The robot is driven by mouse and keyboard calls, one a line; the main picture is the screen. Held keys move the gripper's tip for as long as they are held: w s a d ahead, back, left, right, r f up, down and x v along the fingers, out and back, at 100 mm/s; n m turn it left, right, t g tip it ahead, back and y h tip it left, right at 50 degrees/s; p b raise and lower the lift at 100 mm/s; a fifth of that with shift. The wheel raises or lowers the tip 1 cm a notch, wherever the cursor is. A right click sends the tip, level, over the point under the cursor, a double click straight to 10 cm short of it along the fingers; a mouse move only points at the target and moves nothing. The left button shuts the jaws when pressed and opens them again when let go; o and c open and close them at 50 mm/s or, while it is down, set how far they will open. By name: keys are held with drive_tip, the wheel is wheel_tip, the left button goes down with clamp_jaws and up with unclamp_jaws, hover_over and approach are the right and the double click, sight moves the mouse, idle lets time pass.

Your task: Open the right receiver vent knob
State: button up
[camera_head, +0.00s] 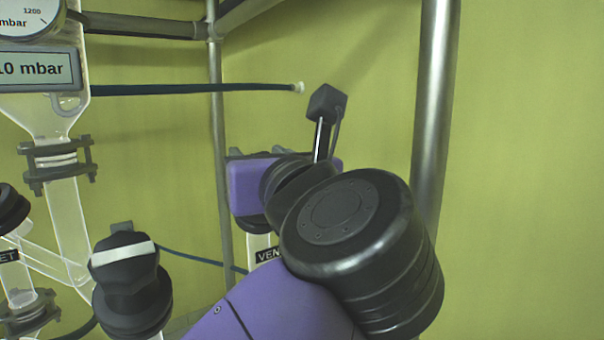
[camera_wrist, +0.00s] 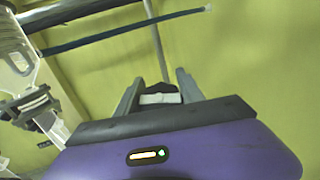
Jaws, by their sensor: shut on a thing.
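The vent knob (camera_wrist: 160,98) shows its pale bar between the two grey fingers of my gripper (camera_wrist: 159,84) in the wrist view. The fingers are shut on it from both sides. In the head view, my purple hand (camera_head: 243,187) is over the valve, and my arm hides the fingers and most of the knob. A partly covered label (camera_head: 268,254) reading "VEN" shows on the glass below the hand. How far the knob is turned cannot be told.
Another black knob (camera_head: 125,262) with a white bar stands at the lower left. A glass column with a clamp (camera_head: 57,163) and a pressure display (camera_head: 40,70) reading "10 mbar" are at the left. A metal post (camera_head: 435,110) rises close to my arm on the right.

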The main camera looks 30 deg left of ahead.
drive_tip(key=shift+s+a+r+n+g+y+b, duration=0.15)
drive_tip(key=shift+n+g+y+b, duration=0.3)
drive_tip(key=shift+n+g, duration=0.6)
drive_tip(key=shift+s+a+f+n+g+y+b, duration=0.15)
drive_tip(key=shift+n+g+y, duration=0.5)
drive_tip(key=shift+n+g, duration=0.4)
drive_tip(key=shift+d+r, duration=0.1)
drive_tip(key=shift+r, duration=0.05)
drive_tip(key=o, duration=1.4)
drive_tip(key=shift+d, duration=0.1)
drive_tip(key=shift+s+d, duration=0.15)
drive_tip(key=shift+d, duration=0.15)
drive_tip(key=b+v, duration=0.2)
drive_tip(key=v, duration=0.5)
